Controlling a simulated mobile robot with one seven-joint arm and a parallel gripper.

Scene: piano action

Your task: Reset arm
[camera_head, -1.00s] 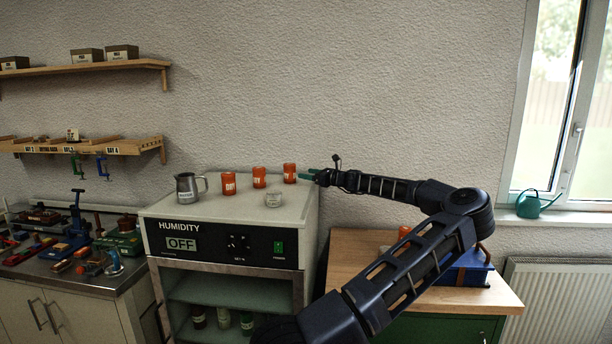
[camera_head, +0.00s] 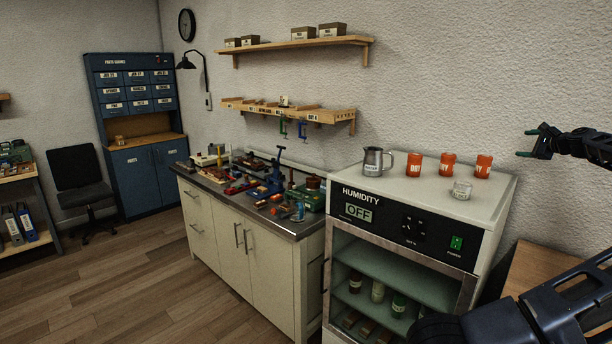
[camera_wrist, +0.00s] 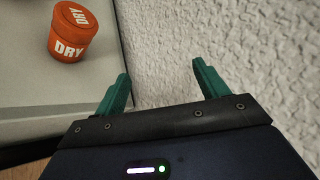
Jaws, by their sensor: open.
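My gripper (camera_head: 529,142) is open and empty, raised at the right of the head view beside and above the humidity cabinet's top. In the wrist view its two green fingers (camera_wrist: 162,85) stand apart with the wall and the cabinet's edge behind them. An orange "DRY" jar (camera_wrist: 73,32) shows at the upper left of the wrist view, clear of the fingers. Part of my arm is cut off by the right edge of the head view.
The humidity cabinet (camera_head: 382,222) reads OFF. Open wooden floor (camera_head: 130,290) lies at the left.

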